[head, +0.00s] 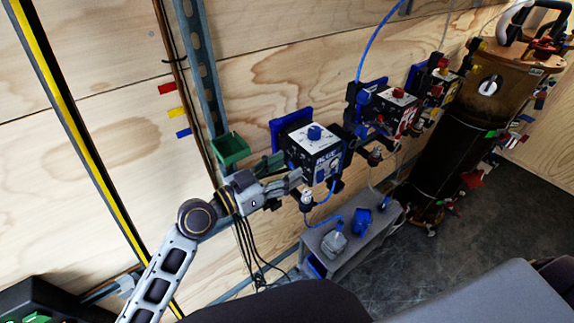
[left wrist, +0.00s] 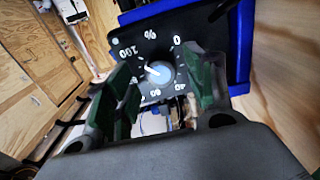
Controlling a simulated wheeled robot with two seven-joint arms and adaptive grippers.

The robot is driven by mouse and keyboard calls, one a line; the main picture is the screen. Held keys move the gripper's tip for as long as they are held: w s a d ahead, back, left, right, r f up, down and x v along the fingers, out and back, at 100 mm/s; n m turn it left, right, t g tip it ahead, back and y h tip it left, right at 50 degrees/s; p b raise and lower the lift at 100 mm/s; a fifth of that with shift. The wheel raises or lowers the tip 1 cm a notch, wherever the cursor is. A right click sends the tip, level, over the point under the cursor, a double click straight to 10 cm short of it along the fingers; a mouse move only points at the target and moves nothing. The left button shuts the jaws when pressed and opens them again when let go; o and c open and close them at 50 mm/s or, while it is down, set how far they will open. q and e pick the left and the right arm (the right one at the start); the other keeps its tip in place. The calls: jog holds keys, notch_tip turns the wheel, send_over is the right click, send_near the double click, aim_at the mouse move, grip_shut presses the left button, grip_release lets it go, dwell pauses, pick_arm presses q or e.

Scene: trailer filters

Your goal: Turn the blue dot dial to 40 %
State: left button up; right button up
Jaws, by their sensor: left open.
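My left gripper (head: 295,182) is beside the box in the head view. Its green-padded fingers (left wrist: 161,97) are open, one on each side of the dial in the wrist picture; contact cannot be told. My right gripper is not seen.
A red-marked box (head: 397,108) and a yellow-marked box (head: 443,88) stand along the wall to the right. A grey bench (head: 325,252) and a tall dark cylinder (head: 450,130) stand nearby. Hoses and cables run around the boxes.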

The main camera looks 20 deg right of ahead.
pick_arm(q)
jog(key=shift+w+d, duration=0.15)
jog(key=shift+d, duration=0.35)
jog(key=shift+c, duration=1.4)
jog(key=c, duration=0.7)
jog(key=shift+c, duration=0.2)
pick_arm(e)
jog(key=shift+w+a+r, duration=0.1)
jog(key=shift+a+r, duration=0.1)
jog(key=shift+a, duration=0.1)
